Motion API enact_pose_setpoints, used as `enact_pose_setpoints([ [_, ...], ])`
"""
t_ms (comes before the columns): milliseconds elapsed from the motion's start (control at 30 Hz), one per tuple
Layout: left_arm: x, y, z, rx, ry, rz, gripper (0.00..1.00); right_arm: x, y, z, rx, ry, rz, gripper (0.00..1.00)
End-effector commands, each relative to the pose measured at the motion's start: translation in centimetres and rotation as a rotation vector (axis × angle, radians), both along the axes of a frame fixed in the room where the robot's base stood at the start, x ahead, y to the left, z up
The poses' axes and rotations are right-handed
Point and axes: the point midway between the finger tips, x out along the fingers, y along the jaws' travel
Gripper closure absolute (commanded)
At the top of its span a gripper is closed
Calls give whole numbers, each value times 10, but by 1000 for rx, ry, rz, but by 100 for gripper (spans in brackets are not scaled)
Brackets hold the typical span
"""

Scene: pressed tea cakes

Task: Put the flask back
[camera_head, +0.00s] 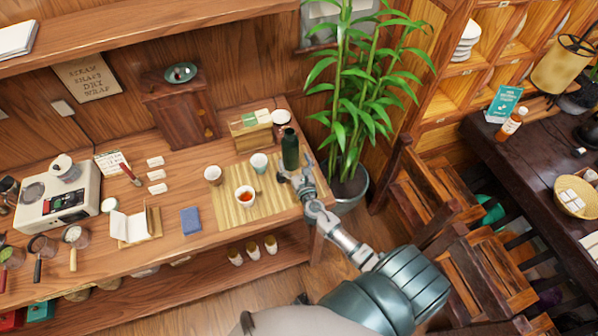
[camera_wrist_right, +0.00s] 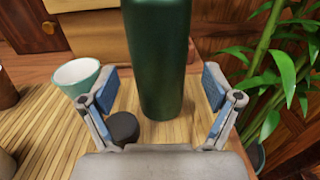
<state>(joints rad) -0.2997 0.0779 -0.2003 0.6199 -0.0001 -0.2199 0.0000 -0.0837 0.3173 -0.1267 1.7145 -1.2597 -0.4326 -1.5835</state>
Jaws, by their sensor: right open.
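The dark green flask (camera_head: 290,149) stands upright at the right end of the wooden counter, by the edge of the bamboo mat (camera_head: 233,212). In the right wrist view the flask (camera_wrist_right: 158,60) rises between the two fingers of my right gripper (camera_wrist_right: 165,95), which is open. I cannot tell whether a finger touches it. A small dark round piece (camera_wrist_right: 123,128) sits low beside the flask's base, near the left finger. In the head view my right gripper (camera_head: 293,178) is at the flask's lower part. My left gripper is not in view.
A pale green cup (camera_head: 259,162), a brown cup (camera_head: 213,175) and a cup of red tea (camera_head: 245,196) stand on the mat. A wooden box (camera_head: 250,133) is behind them. A potted bamboo plant (camera_head: 352,110) stands just right of the counter.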

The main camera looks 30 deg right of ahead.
Motion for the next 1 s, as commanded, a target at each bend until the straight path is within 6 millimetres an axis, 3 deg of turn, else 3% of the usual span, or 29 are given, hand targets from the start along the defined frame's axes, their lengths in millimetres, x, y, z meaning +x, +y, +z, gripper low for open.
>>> enact_pose_setpoints([
  [200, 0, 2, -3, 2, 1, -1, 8, -45, 12, -2, 1, 3, 0, 11],
  [367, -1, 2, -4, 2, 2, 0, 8, -62, 17, -1, 1, 2, -1, 11],
  [1000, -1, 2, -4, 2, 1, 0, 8, -66, 18, 0, 0, 0, -1, 11],
])
